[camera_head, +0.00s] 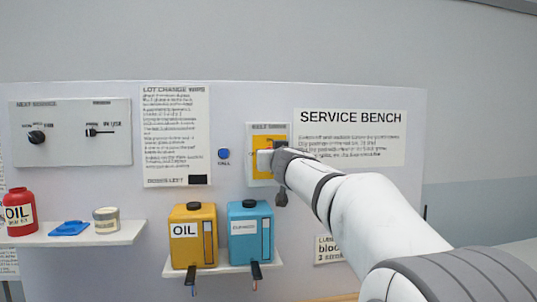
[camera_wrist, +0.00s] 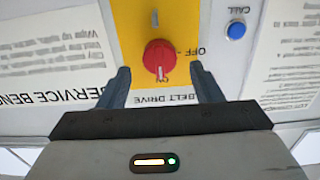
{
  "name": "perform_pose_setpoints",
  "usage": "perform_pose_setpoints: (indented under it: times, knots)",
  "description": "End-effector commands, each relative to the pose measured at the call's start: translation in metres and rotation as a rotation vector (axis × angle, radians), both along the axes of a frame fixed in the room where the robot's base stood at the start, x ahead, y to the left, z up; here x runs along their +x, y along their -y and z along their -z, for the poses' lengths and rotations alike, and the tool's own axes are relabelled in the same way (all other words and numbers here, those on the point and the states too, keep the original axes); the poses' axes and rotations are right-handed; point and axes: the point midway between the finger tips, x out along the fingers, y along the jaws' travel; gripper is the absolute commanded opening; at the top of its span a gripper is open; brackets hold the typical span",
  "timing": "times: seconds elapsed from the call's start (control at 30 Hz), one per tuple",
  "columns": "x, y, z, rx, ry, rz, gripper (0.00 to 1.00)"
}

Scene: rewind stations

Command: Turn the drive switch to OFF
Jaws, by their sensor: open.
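The drive switch is a round red knob (camera_wrist: 160,57) on a yellow plate (camera_wrist: 128,30), seen upside down in the wrist view. The plate is labelled BELT DRIVE, with OFF to the knob's right in that view. A white mark on the knob points down in the picture, not toward OFF. My gripper (camera_wrist: 162,82) is open, its fingers to either side of the knob's lower part, with gaps showing. In the head view my gripper (camera_head: 266,160) is at the yellow switch panel (camera_head: 261,142) and hides the knob.
A blue CALL button (camera_head: 224,154) is left of the switch panel. Below stand a yellow OIL can (camera_head: 188,251) and a blue can (camera_head: 249,252) on a shelf. Another panel (camera_head: 70,150) with a black knob is at the far left. A SERVICE BENCH sign (camera_head: 349,118) is to the right.

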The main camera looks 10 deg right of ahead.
Motion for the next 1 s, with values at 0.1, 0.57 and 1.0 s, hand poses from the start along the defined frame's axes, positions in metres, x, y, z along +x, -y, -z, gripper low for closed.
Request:
perform_pose_setpoints:
  times: [0.1,0.57,1.0]
  knots:
    - [0.016,0.000,-0.001,0.000,-0.001,0.000,0.59]
    - [0.028,-0.001,0.000,0.000,0.000,0.000,0.59]
    - [0.027,-0.001,0.000,0.000,0.000,-0.001,0.23]
